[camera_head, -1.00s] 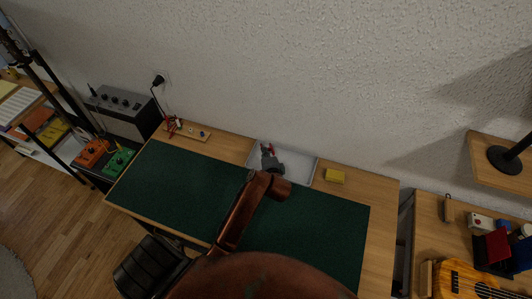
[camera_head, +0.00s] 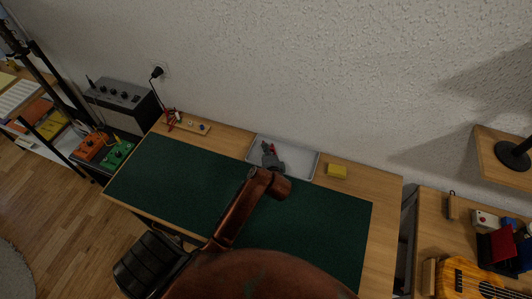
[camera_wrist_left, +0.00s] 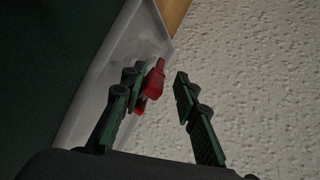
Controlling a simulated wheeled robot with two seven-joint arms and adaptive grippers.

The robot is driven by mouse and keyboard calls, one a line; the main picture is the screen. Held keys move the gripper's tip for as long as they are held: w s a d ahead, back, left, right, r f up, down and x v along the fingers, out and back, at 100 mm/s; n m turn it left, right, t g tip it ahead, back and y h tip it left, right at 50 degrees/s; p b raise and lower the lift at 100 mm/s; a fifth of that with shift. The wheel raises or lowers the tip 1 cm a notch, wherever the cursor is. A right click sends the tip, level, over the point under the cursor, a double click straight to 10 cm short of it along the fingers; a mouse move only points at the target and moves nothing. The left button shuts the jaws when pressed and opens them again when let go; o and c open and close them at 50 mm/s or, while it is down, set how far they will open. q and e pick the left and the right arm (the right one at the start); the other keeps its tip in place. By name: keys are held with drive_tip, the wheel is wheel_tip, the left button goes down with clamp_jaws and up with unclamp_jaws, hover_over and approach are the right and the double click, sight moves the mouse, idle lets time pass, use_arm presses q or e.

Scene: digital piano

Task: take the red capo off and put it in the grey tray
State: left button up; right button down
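The red capo (camera_wrist_left: 153,80) shows in the left wrist view between the fingers of my left gripper (camera_wrist_left: 161,82), close against the left finger. A gap separates it from the right finger, so the gripper looks open. The grey tray (camera_wrist_left: 108,72) lies behind and below. In the head view my left gripper (camera_head: 270,153) is over the grey tray (camera_head: 302,161) at the back of the desk, with a bit of the red capo (camera_head: 271,147) showing at its fingers. I cannot tell whether the capo touches the tray floor. My right gripper is not in view.
A green mat (camera_head: 175,180) covers most of the desk. A yellow block (camera_head: 337,171) sits right of the tray, and a small wooden board (camera_head: 190,125) with parts lies left of it. The wall stands close behind the tray.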

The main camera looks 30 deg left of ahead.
use_arm(q)
drive_tip(key=shift+o, duration=0.7)
drive_tip(key=shift+p+v, duration=0.7)
drive_tip(key=shift+v, duration=0.6)
drive_tip(key=shift+p+v, duration=0.45)
drive_tip(key=shift+v, duration=0.8)
